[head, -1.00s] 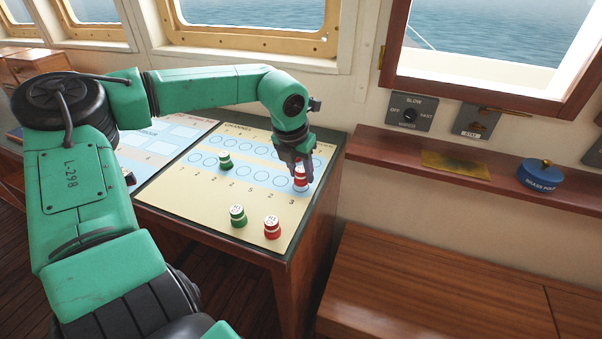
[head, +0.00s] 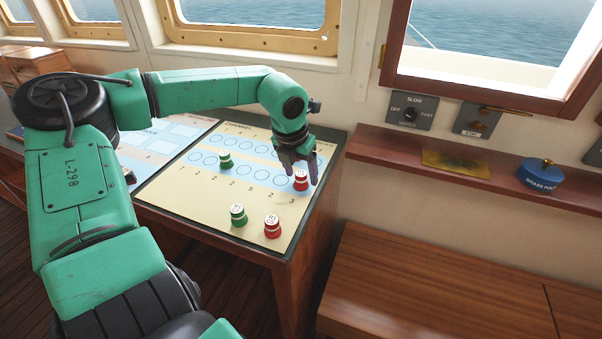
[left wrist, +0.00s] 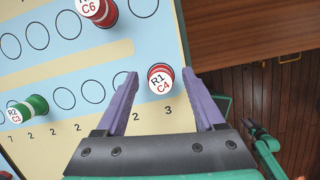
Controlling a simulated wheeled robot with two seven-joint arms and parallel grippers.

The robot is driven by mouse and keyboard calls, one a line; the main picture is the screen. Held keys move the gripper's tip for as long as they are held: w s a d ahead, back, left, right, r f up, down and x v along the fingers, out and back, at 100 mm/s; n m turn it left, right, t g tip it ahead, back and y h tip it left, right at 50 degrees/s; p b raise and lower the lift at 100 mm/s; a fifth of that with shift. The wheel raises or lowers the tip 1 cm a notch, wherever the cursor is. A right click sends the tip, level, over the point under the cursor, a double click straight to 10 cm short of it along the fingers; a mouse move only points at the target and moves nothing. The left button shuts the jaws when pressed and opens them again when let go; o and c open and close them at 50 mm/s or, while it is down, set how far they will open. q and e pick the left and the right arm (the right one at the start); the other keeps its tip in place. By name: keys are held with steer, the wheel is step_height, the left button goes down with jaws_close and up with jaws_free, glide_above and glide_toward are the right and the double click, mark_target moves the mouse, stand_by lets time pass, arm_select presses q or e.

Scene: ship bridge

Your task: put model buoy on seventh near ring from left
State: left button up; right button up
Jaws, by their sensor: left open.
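A red model buoy marked R1 C4 (left wrist: 160,80) stands upright at the right end of the near ring row, above the printed 3. It also shows in the head view (head: 300,182). My left gripper (head: 300,177) is open, with one finger on each side of this buoy and gaps visible in the left wrist view (left wrist: 160,73). The ring under the buoy is mostly hidden. A green buoy marked R2 C3 (left wrist: 28,109) stands farther left in the near row. A red buoy marked R1 C6 (left wrist: 98,10) stands in the far row.
A green buoy (head: 238,215) and a red buoy (head: 272,228) stand on the board's cream front strip (head: 200,207). A ledge (head: 400,161) at the right holds a brass plate (head: 455,163) and a blue tin (head: 541,175). A wooden bench (head: 440,285) lies below.

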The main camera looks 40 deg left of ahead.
arm_select(q)
steer(key=v, duration=1.1)
steer(key=shift+r+b, duration=0.15)
steer(key=shift+b, duration=0.25)
